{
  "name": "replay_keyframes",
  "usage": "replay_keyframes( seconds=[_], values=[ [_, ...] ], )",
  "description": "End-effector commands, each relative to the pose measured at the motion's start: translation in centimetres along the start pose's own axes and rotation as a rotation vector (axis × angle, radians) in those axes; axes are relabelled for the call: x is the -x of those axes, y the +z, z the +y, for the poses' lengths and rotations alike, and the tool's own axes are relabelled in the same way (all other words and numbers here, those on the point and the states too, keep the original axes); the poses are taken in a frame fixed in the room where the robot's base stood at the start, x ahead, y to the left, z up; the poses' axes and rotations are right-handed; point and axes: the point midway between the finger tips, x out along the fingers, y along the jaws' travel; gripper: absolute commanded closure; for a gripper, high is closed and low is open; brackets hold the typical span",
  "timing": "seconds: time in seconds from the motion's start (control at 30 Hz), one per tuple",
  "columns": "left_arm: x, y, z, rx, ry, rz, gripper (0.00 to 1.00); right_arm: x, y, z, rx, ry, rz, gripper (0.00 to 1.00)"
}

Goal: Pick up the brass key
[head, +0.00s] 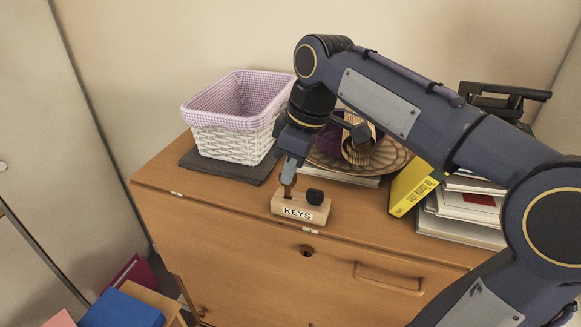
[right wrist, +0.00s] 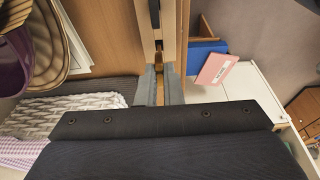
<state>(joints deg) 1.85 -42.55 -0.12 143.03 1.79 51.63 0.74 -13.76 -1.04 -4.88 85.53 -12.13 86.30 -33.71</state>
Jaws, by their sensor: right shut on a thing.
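The wooden block labelled KEYS (head: 287,207) stands on the bureau top near its front edge. The brass key (head: 288,190) stands upright at the block's left part, its lower end at the block. My right gripper (head: 289,174) points down from above and is shut on the key's upper part. In the right wrist view the two fingers (right wrist: 161,84) close around a thin brass-coloured piece, with the wooden block (right wrist: 148,45) just beyond. I cannot tell whether the key still sits in its slot. My left gripper is out of view.
A black knob-like piece (head: 315,197) sits on the block's right part. A white wicker basket (head: 235,146) stands at left on a dark mat. A patterned plate (head: 395,154), a yellow book (head: 412,187) and stacked books (head: 460,232) lie right. The bureau's front edge is close.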

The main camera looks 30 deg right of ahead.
Motion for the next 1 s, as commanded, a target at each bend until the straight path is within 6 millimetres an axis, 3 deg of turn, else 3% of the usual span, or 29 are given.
replay_keyframes(
  seconds=[0.53,1.0],
  values=[
    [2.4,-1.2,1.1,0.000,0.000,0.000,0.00,2.9,-0.8,0.0,0.000,0.000,0.000,1.00],
    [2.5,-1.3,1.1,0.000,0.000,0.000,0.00,3.0,-0.8,0.0,0.000,0.000,0.000,1.00]
  ],
)
